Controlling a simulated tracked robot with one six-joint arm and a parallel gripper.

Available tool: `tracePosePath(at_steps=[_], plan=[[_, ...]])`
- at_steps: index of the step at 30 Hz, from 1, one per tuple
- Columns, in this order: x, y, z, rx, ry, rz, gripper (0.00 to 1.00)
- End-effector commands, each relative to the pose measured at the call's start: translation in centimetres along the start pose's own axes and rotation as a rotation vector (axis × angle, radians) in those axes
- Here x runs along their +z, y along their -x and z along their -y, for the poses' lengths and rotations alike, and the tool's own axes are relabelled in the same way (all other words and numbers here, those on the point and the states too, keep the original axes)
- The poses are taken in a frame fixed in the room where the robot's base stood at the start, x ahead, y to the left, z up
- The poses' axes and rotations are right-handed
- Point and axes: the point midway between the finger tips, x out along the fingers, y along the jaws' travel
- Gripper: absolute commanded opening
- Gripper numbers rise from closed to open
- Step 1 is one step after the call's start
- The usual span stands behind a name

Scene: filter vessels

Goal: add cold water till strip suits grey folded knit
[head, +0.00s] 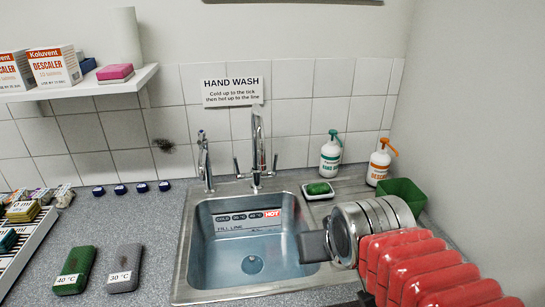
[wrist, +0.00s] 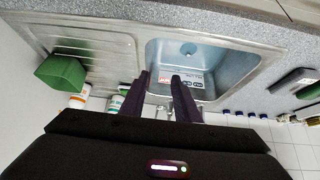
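The grey folded knit (head: 124,268), tagged 30 °C, lies on the counter left of the sink. The temperature strip (head: 248,217) on the basin's back wall reads cold, two middle marks and HOT, with HOT on red; it also shows in the wrist view (wrist: 172,77). A fill line label sits below it. The basin (head: 225,278) looks bluish; I cannot tell its water level. A tall tap (head: 257,140) with side levers stands behind it. My gripper (wrist: 168,80) is over the basin, its two dark fingers apart with nothing between them.
A green folded knit (head: 75,270) tagged 40 °C lies left of the grey one. A slim second tap (head: 204,160) stands left of the tall one. Soap dish (head: 318,190), bottles (head: 331,155) and a green tub (head: 405,192) stand right. A sign (head: 236,92) hangs above.

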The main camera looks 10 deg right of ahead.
Motion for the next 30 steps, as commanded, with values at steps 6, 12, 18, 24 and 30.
tracePosePath(at_steps=[6, 12, 18, 24, 30], plan=[[-6.3, -3.9, -1.0, 0.024, -0.008, -0.123, 0.29], [-11.7, -7.4, -1.6, 0.031, -0.009, -0.242, 0.29], [-16.4, -11.1, -1.9, 0.022, -0.006, -0.359, 0.29], [-20.4, -14.8, -2.0, -0.001, -0.002, -0.475, 0.29], [-23.5, -18.6, -1.7, -0.042, 0.002, -0.588, 0.29]])
